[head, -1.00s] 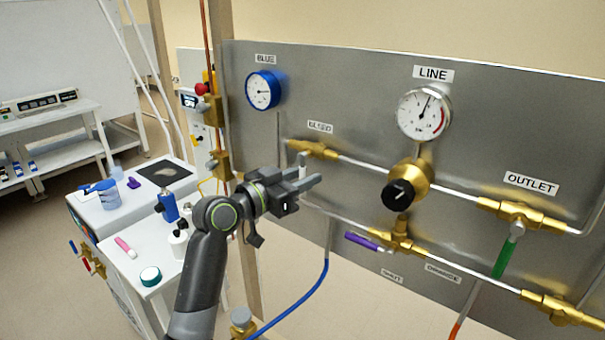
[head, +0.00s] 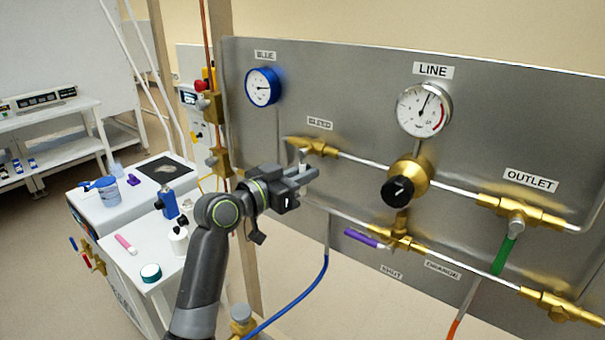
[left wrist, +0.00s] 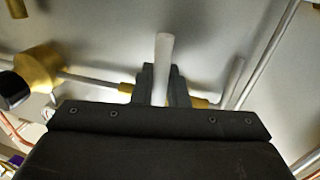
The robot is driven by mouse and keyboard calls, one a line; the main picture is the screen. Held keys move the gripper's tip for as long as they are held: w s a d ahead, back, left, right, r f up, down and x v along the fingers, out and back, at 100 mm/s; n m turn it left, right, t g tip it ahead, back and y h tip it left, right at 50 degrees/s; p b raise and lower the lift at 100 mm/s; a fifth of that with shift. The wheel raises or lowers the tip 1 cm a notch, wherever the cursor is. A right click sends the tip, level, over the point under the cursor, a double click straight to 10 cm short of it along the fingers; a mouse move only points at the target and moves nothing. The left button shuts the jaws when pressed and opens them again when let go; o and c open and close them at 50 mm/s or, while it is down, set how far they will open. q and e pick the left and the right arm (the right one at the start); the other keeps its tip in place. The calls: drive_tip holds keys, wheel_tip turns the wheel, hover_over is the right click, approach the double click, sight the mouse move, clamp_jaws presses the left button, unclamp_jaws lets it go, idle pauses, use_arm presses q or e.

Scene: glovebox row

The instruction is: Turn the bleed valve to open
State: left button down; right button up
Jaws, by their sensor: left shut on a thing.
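The bleed valve (head: 320,148) is a brass fitting on the grey panel, below a small label. Its short pale handle (head: 303,158) also shows in the left wrist view (left wrist: 164,50), where it stands between my two dark fingers. My left gripper (head: 308,174) is shut on this handle, and in the left wrist view (left wrist: 162,82) a finger lies on each side of it. The handle's lower part is hidden by the fingers and the gripper body. My right gripper is not in view.
The black regulator knob (head: 398,190), the purple-handled valve (head: 362,238) and the green outlet handle (head: 504,254) are to the right. A blue gauge (head: 262,87) is above. A white bench (head: 122,278) with bottles stands left of my arm.

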use_arm(q)
drive_tip(key=n, duration=0.2)
drive_tip(key=s+d+n+p, duration=0.1)
drive_tip(key=shift+d+r+n+t, duration=0.1)
drive_tip(key=shift+r+n+t, duration=0.1)
drive_tip(key=shift+n+t, duration=0.2)
drive_tip(key=shift+s+d+r+n+p, duration=0.1)
drive_tip(key=shift+d+r+n+p, duration=0.15)
drive_tip(key=shift+n, duration=0.55)
drive_tip(key=shift+s+d+n+p, duration=0.15)
drive_tip(key=shift+n+p, duration=0.2)
drive_tip(key=shift+n, duration=0.45)
drive_tip(key=shift+t, duration=0.3)
drive_tip(key=c, duration=1.5)
unclamp_jaws()
